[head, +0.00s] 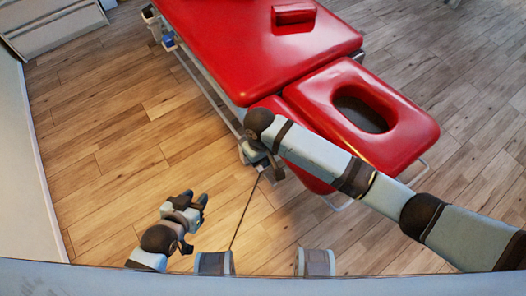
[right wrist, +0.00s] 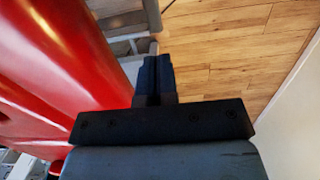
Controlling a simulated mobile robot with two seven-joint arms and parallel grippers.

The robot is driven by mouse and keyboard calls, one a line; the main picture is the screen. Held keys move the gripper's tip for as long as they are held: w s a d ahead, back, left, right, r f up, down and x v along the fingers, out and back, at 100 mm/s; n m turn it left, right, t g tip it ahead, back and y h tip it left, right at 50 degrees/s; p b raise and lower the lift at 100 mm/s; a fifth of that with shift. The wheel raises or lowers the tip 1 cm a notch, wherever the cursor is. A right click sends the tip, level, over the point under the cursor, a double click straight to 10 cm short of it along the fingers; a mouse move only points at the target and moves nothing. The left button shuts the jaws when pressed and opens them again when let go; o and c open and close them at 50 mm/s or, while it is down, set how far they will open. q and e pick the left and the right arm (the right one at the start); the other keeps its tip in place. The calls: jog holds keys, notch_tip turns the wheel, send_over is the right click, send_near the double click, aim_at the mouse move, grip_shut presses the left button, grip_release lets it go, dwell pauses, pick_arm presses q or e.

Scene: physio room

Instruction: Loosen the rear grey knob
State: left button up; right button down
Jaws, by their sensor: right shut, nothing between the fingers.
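The red treatment table (head: 260,50) runs across the top middle of the head view, and its padded side fills the left of the right wrist view. I cannot make out a grey knob in either view. My right gripper (right wrist: 158,78) is shut and empty, beside the grey frame (right wrist: 128,46) under the red padding. In the head view my right wrist and forearm mostly hide this gripper, at the table's near side. My left gripper (head: 198,203) hangs over bare floor, apart from the table; whether its fingers are parted is unclear.
The red headrest section (head: 400,120) with its oval hole lies beneath and beyond my right arm. A red cushion (head: 294,15) rests on the table. White drawers (head: 50,25) stand at the top left. The wooden floor (head: 100,140) left of the table is clear.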

aim_at(266, 176)
jog(key=f, duration=0.6)
jog(key=shift+s+d+f+b, duration=0.15)
jog(key=shift+s+d+b, duration=0.1)
jog(key=shift+b, duration=0.15)
jog(key=shift+f, duration=0.65)
pick_arm(q)
jog(key=shift+w+a+f, duration=0.1)
jog(key=shift+w+f, duration=0.15)
jog(key=shift+f, duration=0.1)
jog(key=shift+r, duration=0.1)
